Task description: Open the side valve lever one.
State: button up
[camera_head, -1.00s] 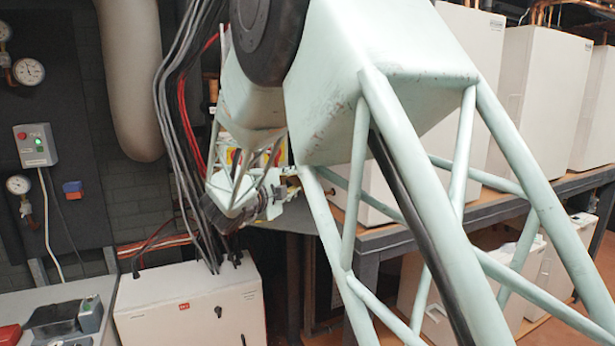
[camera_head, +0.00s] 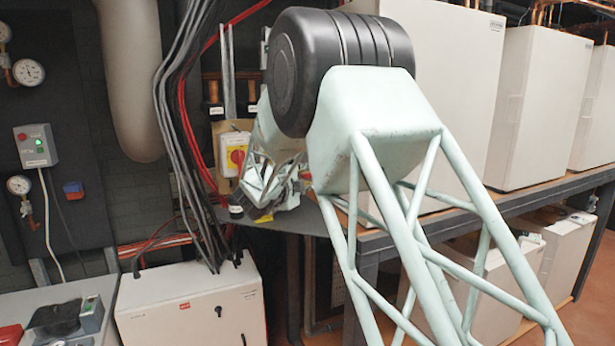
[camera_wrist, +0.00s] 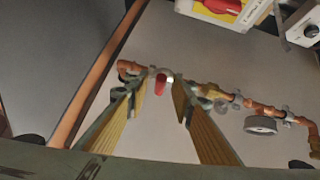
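A small red valve lever (camera_wrist: 160,84) with a pale end shows in the wrist view. It sits on a copper pipe fitting, between and slightly beyond my fingertips. My gripper (camera_wrist: 157,96) is open, with one yellow-padded finger on each side of the lever. Nothing is held, and I cannot tell whether a finger touches the lever. In the head view my gripper (camera_head: 262,205) is low beside the bench's left end, partly hidden by my own arm. The lever cannot be made out there.
A copper pipe (camera_wrist: 268,108) with fittings and a round grey part (camera_wrist: 260,125) runs to the right. A yellow switch box with a red knob (camera_head: 237,157) is just above my gripper. Hanging cables (camera_head: 180,130) are close on the left. White units stand on the bench at right.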

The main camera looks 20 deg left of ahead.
jog(key=shift+w+f, duration=0.1)
jog(key=shift+w, duration=0.7)
grip_shut()
